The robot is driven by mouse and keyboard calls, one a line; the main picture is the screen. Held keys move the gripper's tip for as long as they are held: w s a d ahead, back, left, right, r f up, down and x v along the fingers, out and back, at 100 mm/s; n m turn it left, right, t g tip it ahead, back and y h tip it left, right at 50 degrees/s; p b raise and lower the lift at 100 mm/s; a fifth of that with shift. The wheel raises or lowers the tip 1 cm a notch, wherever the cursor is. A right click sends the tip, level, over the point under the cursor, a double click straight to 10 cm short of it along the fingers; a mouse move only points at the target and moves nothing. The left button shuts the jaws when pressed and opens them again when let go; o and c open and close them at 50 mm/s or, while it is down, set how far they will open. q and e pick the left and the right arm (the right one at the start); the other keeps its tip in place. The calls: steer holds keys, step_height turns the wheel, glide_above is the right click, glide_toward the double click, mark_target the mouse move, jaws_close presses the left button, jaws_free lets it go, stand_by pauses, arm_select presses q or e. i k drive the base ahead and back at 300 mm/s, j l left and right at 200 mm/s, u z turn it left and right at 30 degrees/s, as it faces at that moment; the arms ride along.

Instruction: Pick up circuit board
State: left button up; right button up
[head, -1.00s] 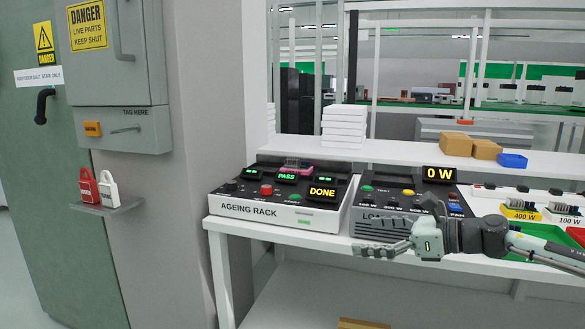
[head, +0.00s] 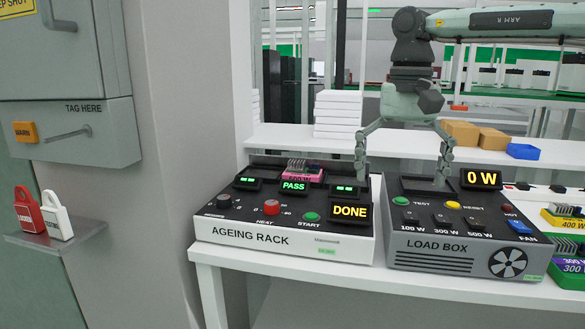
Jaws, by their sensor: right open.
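A pink circuit board (head: 303,176) with grey finned parts sits at the back of the ageing rack (head: 275,240), behind its PASS display. Part of it is hidden by the displays. My right gripper (head: 402,182) points down with its two fingers wide apart and nothing between them. One finger is over the right back of the ageing rack, the other over the back of the load box (head: 435,264). It is to the right of the pink board and apart from it. My left gripper is not in view.
The rack's display reads DONE (head: 350,211); the load box display (head: 482,179) reads 0 W. Yellow (head: 565,220) and green (head: 570,282) units stand at the right edge. White boxes (head: 338,114), cardboard boxes (head: 461,133) and a blue tray (head: 523,151) sit on the shelf behind.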

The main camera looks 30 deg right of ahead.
mark_target(296, 171)
steer(key=i, duration=1.1)
